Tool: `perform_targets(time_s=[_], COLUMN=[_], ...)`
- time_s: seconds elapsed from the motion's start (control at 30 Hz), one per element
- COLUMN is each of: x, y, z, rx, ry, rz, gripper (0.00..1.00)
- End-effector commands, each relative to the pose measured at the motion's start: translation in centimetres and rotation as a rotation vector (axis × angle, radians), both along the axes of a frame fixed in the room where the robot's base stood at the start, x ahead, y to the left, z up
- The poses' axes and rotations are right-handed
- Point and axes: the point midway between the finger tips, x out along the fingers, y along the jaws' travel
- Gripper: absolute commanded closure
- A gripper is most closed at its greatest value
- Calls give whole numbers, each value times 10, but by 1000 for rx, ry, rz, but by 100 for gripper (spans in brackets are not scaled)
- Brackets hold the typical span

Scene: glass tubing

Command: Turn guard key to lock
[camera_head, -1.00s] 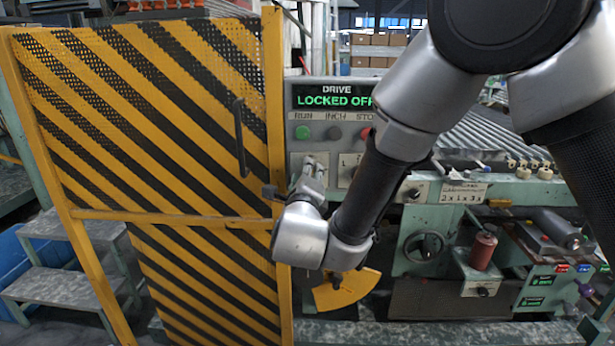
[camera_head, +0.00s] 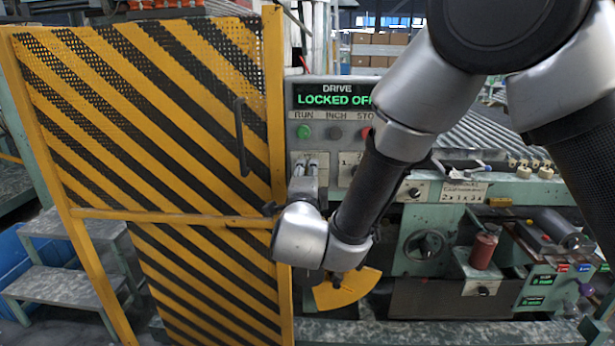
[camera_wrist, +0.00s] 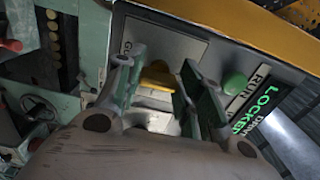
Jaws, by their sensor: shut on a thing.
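My gripper (camera_wrist: 162,66) is shut on the yellow guard key (camera_wrist: 157,77), which shows between its two fingers in the wrist view. The key stands at a pale labelled plate on the green machine panel. In the head view my gripper (camera_head: 309,166) is at the panel, just right of the striped guard gate (camera_head: 150,120), with its fingers pointing at the plate. The key and its lock are hidden there by my gripper. The drive display (camera_head: 333,97) above reads "LOCKED OFF" in green.
A green button (camera_head: 304,132) and a red one (camera_head: 366,133) sit above the plate. The closed gate has a black handle (camera_head: 241,138) and a yellow post close beside my gripper. Rollers and a handwheel (camera_head: 427,244) are to the right.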

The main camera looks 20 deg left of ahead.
Motion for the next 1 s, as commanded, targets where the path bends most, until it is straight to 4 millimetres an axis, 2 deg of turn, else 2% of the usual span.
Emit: perform_targets(time_s=[0.37, 0.4, 0.5, 0.83, 1.0], x=[-1, -1, -1, -2, -20], y=[1, 1, 1, 0, -4], z=[-1, -1, -1, 0, 0], rx=[-6, -6, -6, -4, -4], ry=[1, 1, 1, 0, 0], rz=[3, 3, 3, 1, 4], gripper=[87, 59, 41, 41, 41])
